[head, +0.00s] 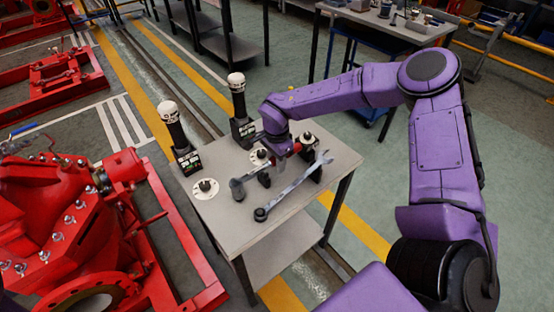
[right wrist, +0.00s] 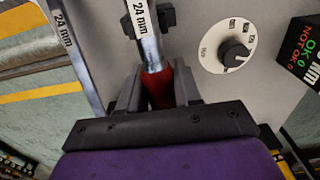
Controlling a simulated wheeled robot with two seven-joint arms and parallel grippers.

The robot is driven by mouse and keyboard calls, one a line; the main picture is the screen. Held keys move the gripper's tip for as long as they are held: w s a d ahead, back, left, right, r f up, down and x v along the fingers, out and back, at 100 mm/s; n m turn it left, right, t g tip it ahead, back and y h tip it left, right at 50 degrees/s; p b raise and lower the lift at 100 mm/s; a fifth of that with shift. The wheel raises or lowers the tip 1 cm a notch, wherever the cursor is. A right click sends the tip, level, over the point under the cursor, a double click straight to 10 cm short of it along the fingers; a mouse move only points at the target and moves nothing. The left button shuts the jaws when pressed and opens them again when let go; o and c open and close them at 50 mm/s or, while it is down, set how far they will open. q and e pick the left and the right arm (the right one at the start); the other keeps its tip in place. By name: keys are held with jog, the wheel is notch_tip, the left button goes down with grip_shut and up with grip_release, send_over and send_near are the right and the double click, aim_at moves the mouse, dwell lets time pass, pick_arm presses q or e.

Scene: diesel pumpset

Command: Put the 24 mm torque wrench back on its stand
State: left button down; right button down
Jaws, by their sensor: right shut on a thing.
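My right gripper (head: 282,150) is over the table's middle, shut on the red grip (right wrist: 157,87) of a wrench labelled "24 mm" (right wrist: 141,18). In the head view its dark head end (head: 237,189) points toward the table's near left edge. A black bracket (head: 264,179) is close below the shaft; it also shows beside the shaft in the right wrist view (right wrist: 165,16). I cannot tell whether they touch. A second, silver wrench marked "24 mm" (head: 289,186) lies to the right, with a black support (head: 315,173) near its open end. My left gripper is out of view.
The grey table (head: 278,232) carries white dials with black knobs (head: 205,188) and two black devices with white tops (head: 175,130) (head: 238,100) along its far left side. A red pumpset (head: 75,220) stands to the left. The table's near corner is mostly clear.

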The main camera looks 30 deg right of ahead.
jog(key=shift+f+b, duration=0.55)
jog(key=shift+f, duration=0.35)
dwell(0.7)
jog(key=c, duration=0.7)
grip_release()
jog(key=shift+s, duration=0.1)
notch_tip(320, 180, up, 11)
jog(key=shift+f+b, duration=0.2)
jog(key=shift+b, duration=0.25)
